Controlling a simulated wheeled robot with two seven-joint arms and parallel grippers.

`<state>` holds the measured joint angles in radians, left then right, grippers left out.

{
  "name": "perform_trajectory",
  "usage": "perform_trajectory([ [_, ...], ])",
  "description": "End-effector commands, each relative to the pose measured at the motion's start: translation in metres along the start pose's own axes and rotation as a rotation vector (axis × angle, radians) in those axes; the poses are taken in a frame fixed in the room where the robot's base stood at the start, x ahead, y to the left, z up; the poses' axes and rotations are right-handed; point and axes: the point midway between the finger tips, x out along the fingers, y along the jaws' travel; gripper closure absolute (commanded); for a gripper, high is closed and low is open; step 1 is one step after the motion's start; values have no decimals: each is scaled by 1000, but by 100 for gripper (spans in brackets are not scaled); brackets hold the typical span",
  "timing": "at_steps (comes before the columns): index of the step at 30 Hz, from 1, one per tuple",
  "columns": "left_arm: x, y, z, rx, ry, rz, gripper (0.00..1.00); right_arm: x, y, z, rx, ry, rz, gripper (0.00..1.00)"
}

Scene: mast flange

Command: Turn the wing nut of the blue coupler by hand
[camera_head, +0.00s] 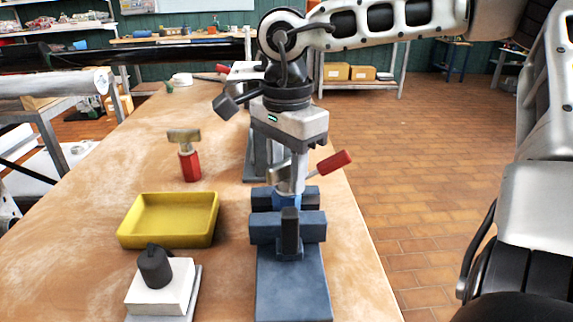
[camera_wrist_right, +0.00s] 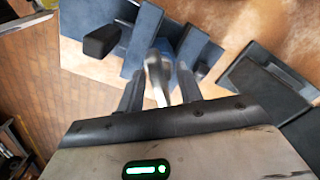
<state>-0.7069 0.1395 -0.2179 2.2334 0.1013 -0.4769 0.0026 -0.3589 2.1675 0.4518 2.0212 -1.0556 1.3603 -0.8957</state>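My right gripper (camera_head: 286,165) points straight down over a dark blue vise-like fixture (camera_head: 292,290) on the bench. It also shows in the right wrist view (camera_wrist_right: 160,90), with its fingers apart on either side of a silvery metal part (camera_wrist_right: 156,75). A gap shows beside the part, so the gripper looks open around it. A small blue piece (camera_head: 287,199), likely the coupler, sits below the fingertips between the fixture's jaws. I cannot make out the wing nut clearly; the gripper and metal part cover that area. My left gripper is not in view.
A red handle (camera_head: 332,163) sticks out right of the gripper. Left of the fixture are a yellow tray (camera_head: 128,238), a red-handled tool (camera_head: 190,165) and a white block (camera_head: 150,300) with a dark knob. The bench's right edge is close; floor lies beyond.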

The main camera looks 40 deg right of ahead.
Motion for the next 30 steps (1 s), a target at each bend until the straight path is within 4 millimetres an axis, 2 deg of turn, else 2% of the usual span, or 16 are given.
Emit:
perform_trajectory([
  [8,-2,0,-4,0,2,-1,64,-6,0,0,3,0,-2,64],
  [20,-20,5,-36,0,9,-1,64,-51,0,0,4,-1,-2,64],
  [30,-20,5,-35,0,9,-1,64,-51,0,0,10,0,-1,64],
])
